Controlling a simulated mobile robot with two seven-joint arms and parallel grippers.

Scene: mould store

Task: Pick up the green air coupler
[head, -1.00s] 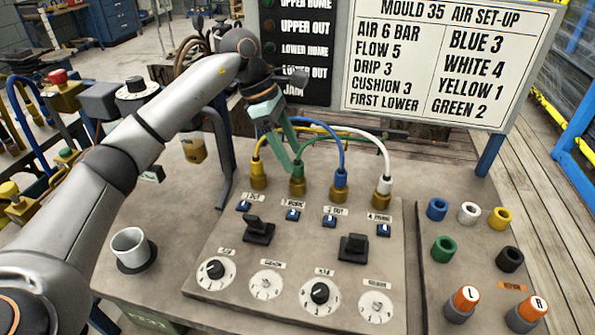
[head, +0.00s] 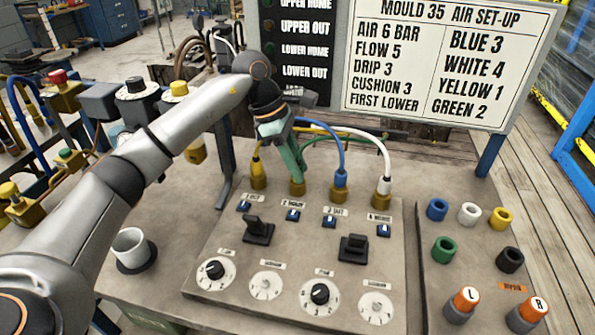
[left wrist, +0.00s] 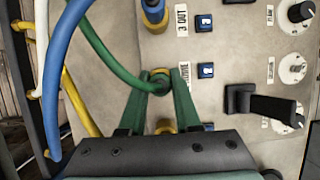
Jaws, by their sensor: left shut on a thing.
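The green air coupler (left wrist: 159,84), with its green hose, sits between the two green fingers of my left gripper (left wrist: 160,95) in the left wrist view. The gripper is shut on it. In the head view my left gripper (head: 295,165) reaches down over the second brass port (head: 297,188) from the left, and its fingers hide most of the coupler. My right gripper is not in view.
Yellow (head: 257,167), blue (head: 340,179) and white (head: 384,185) couplers stand on the neighbouring ports, their hoses arching close behind my gripper. Switches and dials (head: 320,292) lie in front. A set-up board (head: 440,60) stands behind. Loose coloured rings (head: 445,249) are at right.

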